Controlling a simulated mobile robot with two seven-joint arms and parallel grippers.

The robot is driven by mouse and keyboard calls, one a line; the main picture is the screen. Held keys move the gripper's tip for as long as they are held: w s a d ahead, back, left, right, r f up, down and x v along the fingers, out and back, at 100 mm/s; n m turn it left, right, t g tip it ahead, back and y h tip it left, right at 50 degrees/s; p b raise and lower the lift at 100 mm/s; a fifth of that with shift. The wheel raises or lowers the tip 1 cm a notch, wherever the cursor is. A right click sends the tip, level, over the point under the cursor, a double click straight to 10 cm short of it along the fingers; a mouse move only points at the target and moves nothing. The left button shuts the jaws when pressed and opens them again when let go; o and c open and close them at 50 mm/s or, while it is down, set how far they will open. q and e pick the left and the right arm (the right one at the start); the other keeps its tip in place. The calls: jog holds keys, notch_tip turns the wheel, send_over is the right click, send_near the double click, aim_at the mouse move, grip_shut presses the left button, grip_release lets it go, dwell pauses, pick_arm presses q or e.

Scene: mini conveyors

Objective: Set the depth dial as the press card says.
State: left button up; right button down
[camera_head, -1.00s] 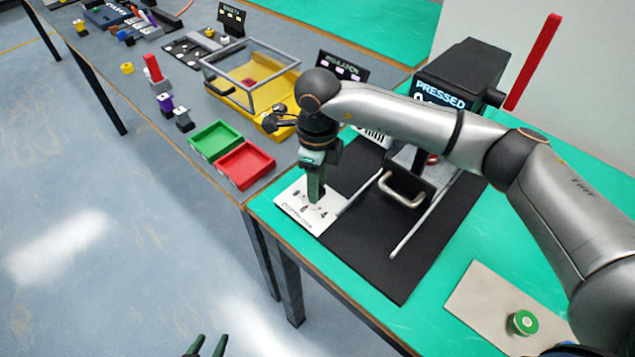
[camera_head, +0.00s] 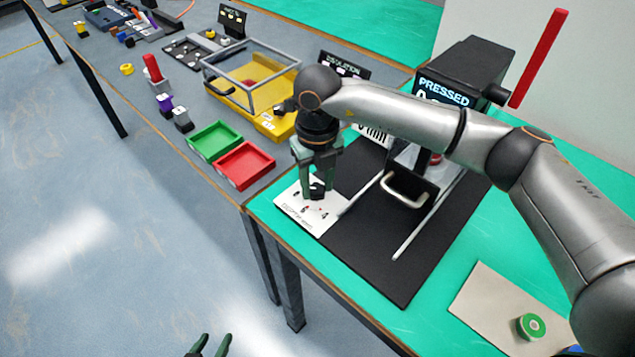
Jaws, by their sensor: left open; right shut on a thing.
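The depth dial (camera_head: 317,190) is a small dark knob on a white plate (camera_head: 294,212) with printed marks, at the front left of the green table. My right gripper (camera_head: 317,193) points down over the plate with its fingers on both sides of the knob, shut on it. The fingers hide most of the dial and its pointer. The black press (camera_head: 470,65) stands behind my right arm, its screen reading "PRESSED" above a partly hidden line. A white card (camera_head: 376,134) with dark print is mostly covered by my arm and unreadable. My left gripper (camera_head: 212,346) is open and empty, low over the floor.
A black mat (camera_head: 360,245) with rails and a metal handle (camera_head: 408,190) lies right of the dial plate. A green button (camera_head: 530,326) sits on a beige plate at the front right. Green (camera_head: 213,141) and red (camera_head: 243,166) trays stand on the grey table to the left.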

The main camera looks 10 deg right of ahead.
aim_at(317, 190)
jog(key=shift+m, duration=0.3)
jog(key=shift+c, duration=2)
grip_release()
notch_tip(317, 190, up, 13)
jog(key=shift+f, duration=0.2)
